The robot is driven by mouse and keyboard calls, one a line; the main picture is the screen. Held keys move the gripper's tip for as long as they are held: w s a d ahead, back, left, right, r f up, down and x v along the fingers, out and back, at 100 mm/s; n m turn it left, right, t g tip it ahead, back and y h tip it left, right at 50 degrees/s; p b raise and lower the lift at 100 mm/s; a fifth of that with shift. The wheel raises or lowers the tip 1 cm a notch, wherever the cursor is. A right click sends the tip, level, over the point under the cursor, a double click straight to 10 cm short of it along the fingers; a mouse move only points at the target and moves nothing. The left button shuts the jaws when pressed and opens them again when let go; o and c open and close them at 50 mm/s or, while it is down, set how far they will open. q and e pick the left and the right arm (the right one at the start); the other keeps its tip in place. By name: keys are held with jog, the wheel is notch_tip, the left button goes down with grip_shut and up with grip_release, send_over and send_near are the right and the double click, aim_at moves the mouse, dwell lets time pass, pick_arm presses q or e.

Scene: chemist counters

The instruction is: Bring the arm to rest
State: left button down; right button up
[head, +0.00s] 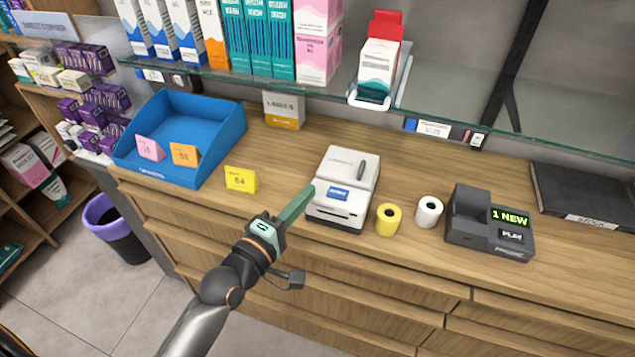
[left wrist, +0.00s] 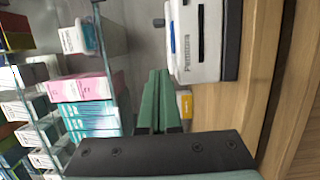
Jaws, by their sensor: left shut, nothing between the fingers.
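My left gripper (head: 301,200) reaches in from the lower left over the front part of the wooden counter. Its green fingers are shut with nothing between them. The fingertips are close to the left side of a white label printer (head: 343,190); I cannot tell whether they touch it. In the left wrist view, the shut green fingers (left wrist: 157,85) point toward the shelf, with the printer (left wrist: 203,40) just to their right. My right gripper is in neither view.
A blue tray (head: 205,157) holds pink and orange tags; a yellow tag (head: 241,180) lies beside it. Yellow (head: 388,219) and white (head: 429,211) rolls and a dark terminal (head: 489,226) stand right of the printer. A glass shelf (head: 300,83) with boxes hangs above.

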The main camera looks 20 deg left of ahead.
pick_arm(q)
jog(key=shift+v, duration=0.9)
jog(key=s+f+m+g+y, duration=0.1)
jog(key=s+f+m+g, duration=0.1)
jog(key=s+f+m, duration=0.3)
jog(key=s+f+m+g, duration=0.3)
jog(key=s+f+m, duration=0.2)
jog(key=f, duration=0.7)
jog(key=s+f+m+g+y, duration=0.1)
jog(key=s+f+m+g, duration=0.2)
jog(key=s+f+m, duration=0.2)
notch_tip(320, 180, down, 3)
jog(key=shift+s+a+f+m+y, duration=0.3)
jog(key=shift+s+m, duration=0.1)
jog(key=shift+m, duration=0.6)
jog(key=shift+w+r, duration=0.1)
